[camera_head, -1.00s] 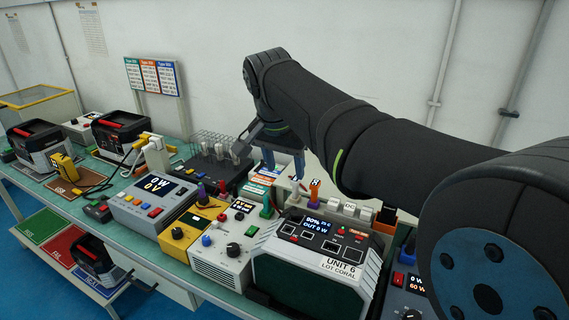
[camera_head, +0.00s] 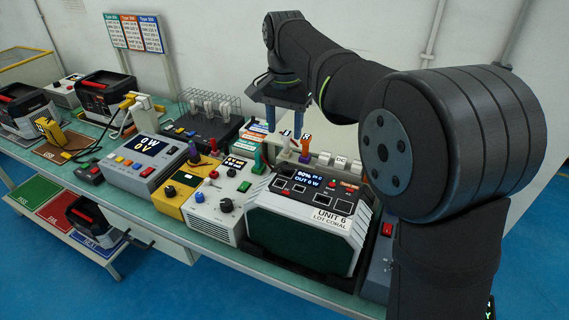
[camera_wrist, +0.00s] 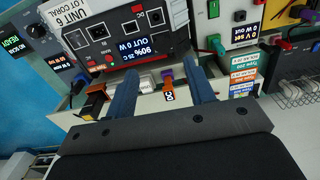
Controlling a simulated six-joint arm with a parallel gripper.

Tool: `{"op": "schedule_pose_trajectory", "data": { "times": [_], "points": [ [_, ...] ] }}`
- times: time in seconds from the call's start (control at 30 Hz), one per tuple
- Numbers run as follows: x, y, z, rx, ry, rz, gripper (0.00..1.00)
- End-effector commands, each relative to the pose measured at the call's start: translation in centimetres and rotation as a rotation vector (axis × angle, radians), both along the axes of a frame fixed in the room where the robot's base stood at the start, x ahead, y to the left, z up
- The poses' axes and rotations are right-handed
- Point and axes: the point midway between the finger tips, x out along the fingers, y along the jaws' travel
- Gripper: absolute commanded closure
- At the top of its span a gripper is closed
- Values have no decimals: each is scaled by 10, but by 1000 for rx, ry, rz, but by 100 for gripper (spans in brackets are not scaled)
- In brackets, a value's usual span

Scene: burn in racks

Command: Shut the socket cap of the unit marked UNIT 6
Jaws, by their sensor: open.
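UNIT 6 (camera_head: 335,215) is a dark box with a pale grey frame, a dark green front and a label reading UNIT 6 LOT CORAL. Its sloping top panel has a lit screen (camera_head: 297,179), several dark sockets and small red marks. It also shows upside down in the wrist view (camera_wrist: 112,48). I cannot pick out the socket cap or tell its position. My gripper (camera_head: 285,127) is open and empty, with its blue fingers pointing down behind the unit.
Plugs and white blocks (camera_head: 342,161) stand in a row behind UNIT 6. A white supply unit (camera_head: 213,211) with knobs and a green plug (camera_head: 258,160) are on its left. A wire rack (camera_head: 212,105) stands farther back. There is clear space above the unit's panel.

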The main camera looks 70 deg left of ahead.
Motion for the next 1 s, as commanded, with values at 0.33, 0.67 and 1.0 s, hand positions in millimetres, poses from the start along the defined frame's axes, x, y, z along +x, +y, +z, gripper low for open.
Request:
{"op": "schedule_pose_trajectory", "data": {
  "times": [0.33,0.67,1.0],
  "points": [
    [0,-1,-77,-3,0,0,51],
    [0,0,-117,1,-1,0,51],
    [0,0,-120,1,-1,0,53]
  ]
}}
